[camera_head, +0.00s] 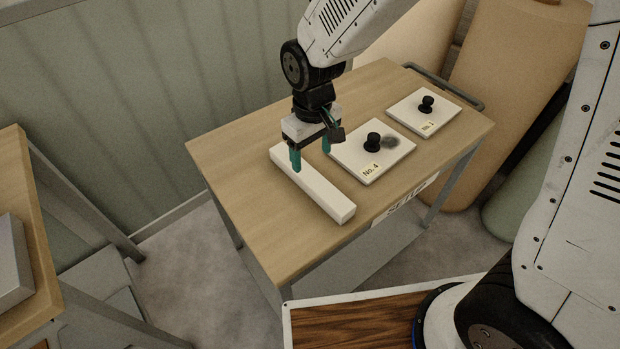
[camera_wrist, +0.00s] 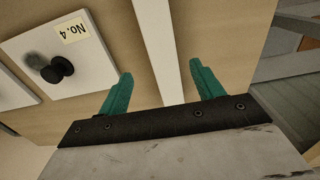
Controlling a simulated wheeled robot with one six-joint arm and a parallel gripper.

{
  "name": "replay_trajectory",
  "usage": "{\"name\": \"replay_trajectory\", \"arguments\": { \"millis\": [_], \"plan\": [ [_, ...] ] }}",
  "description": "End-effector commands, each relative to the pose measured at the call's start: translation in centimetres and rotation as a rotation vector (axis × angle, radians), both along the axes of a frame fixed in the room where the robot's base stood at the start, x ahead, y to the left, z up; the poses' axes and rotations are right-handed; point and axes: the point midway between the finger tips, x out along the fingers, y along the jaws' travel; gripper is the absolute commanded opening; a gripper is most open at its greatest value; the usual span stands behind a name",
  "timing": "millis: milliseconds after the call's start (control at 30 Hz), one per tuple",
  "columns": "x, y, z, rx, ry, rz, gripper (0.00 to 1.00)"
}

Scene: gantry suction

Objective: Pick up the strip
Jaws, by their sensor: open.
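The strip (camera_head: 325,195) is a long white bar lying on the wooden table, left of the plate marked No. 4. In the wrist view the strip (camera_wrist: 160,45) runs from the top edge down between the two green fingers. My gripper (camera_head: 311,163) is open and empty, with its fingertips near the far half of the strip. In the wrist view my gripper (camera_wrist: 161,84) has one finger on each side of the strip, with space between. I cannot tell how far the fingertips are above the table.
A white plate marked No. 4 with a black knob (camera_head: 373,142) lies right of the strip, close to my gripper. A smaller plate with a knob (camera_head: 426,104) lies farther back. The table's left part (camera_head: 240,160) is bare. Large rolls (camera_head: 520,70) stand behind the table.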

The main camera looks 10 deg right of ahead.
Motion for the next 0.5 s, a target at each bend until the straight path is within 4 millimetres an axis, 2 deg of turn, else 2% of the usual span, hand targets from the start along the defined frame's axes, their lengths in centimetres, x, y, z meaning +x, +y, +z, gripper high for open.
{"name": "replay_trajectory", "arguments": {
  "millis": [367,500],
  "plan": [
    [0.0,0.3,-4.3,-0.002,0.005,0.006,0.66],
    [0.0,0.5,-6.5,-0.003,0.006,0.006,0.66]
  ]
}}
